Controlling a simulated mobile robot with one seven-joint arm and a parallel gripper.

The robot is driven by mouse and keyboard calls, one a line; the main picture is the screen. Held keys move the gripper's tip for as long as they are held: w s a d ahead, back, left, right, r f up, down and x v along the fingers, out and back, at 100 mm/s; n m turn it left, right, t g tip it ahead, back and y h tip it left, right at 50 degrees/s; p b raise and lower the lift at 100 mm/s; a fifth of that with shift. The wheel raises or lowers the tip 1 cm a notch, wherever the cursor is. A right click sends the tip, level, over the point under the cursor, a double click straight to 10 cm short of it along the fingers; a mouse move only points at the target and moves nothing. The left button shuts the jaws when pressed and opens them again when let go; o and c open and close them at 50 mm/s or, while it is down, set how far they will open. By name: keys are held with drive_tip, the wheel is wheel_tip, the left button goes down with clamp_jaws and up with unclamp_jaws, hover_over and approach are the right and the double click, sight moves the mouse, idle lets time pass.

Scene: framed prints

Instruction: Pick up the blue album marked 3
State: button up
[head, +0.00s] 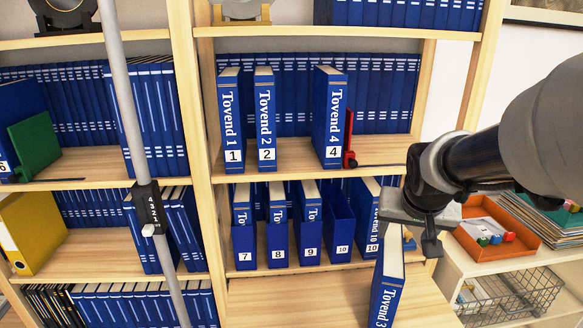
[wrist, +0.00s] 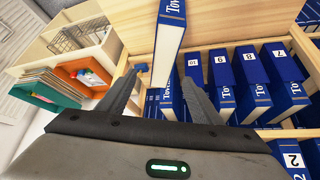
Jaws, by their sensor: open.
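The blue album marked 3 (head: 387,292) stands upright on a pale wooden surface at the lower middle right of the head view. Its spine reads "Tovend 3", and its lower end is cut off by the frame. My gripper (head: 412,232) is open just above the album's top end. In the wrist view the album (wrist: 170,38) shows between and beyond the two spread fingers of my gripper (wrist: 162,80). I cannot tell whether either finger touches it.
Albums 1 (head: 231,120), 2 (head: 265,120) and 4 (head: 329,118) stand on the shelf above. Several numbered albums and blue boxes fill the shelf behind. An orange tray (head: 512,252) and a wire basket (head: 515,295) are at right. The wooden surface (head: 310,300) left of album 3 is clear.

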sight(396, 248)
drive_tip(key=b+x, duration=0.1)
drive_tip(key=x, duration=0.9)
drive_tip(key=shift+w+a+f, duration=0.1)
drive_tip(key=shift+f, duration=0.15)
drive_tip(key=shift+a+b+x, duration=0.15)
drive_tip(key=shift+b+x, duration=0.2)
drive_tip(key=shift+x, duration=1)
drive_tip(key=shift+a+b+x, duration=0.1)
drive_tip(key=shift+b+x, duration=0.2)
drive_tip(key=shift+x, duration=1.05)
clamp_jaws()
